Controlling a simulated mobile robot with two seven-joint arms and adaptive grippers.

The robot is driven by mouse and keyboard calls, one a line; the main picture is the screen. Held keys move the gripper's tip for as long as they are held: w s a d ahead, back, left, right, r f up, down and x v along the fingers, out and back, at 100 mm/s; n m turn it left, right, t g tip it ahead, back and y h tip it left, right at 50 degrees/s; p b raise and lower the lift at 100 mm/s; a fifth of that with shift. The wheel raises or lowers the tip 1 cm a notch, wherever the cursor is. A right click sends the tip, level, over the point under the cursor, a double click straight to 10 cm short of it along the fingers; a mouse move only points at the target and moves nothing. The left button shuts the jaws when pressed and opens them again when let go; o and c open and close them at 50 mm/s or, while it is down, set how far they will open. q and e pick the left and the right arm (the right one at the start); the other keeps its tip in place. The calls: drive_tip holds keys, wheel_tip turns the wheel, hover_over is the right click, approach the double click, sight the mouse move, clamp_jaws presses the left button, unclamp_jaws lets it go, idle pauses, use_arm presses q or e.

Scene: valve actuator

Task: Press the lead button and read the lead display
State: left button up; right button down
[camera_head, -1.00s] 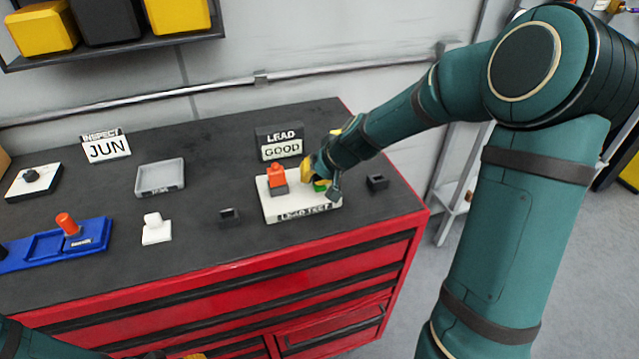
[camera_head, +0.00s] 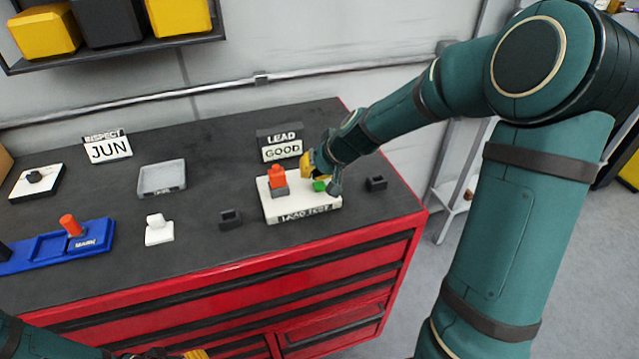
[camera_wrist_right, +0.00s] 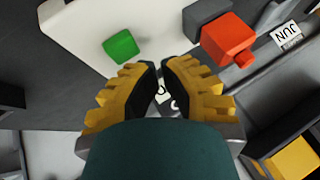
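The white lead test base (camera_head: 278,208) holds a green button (camera_head: 320,184) at its right and an orange-red block in a grey socket (camera_head: 279,182) at its left. The lead display (camera_head: 282,150) behind it reads "GOOD". My right gripper (camera_head: 309,170) is over the base's right rear, just behind the button and apart from it. In the right wrist view its yellow fingertips (camera_wrist_right: 159,68) are together with nothing between them, and the green button (camera_wrist_right: 121,46) is clear of them. My left gripper (camera_head: 190,354) only just shows at the bottom edge, its fingers mostly cut off.
An "INSPECT JUN" display (camera_head: 108,148), a grey tray (camera_head: 162,178), a blue tray (camera_head: 92,240) with an orange piece, and a white piece (camera_head: 158,230) stand to the left. Small dark holders (camera_head: 230,219) (camera_head: 376,183) flank the base. A red cabinet carries the dark top.

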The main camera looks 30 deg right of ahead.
sight(313, 184)
drive_tip(key=shift+r+p, duration=1.95)
drive_tip(key=shift+r, duration=0.6)
drive_tip(key=shift+f, duration=0.1)
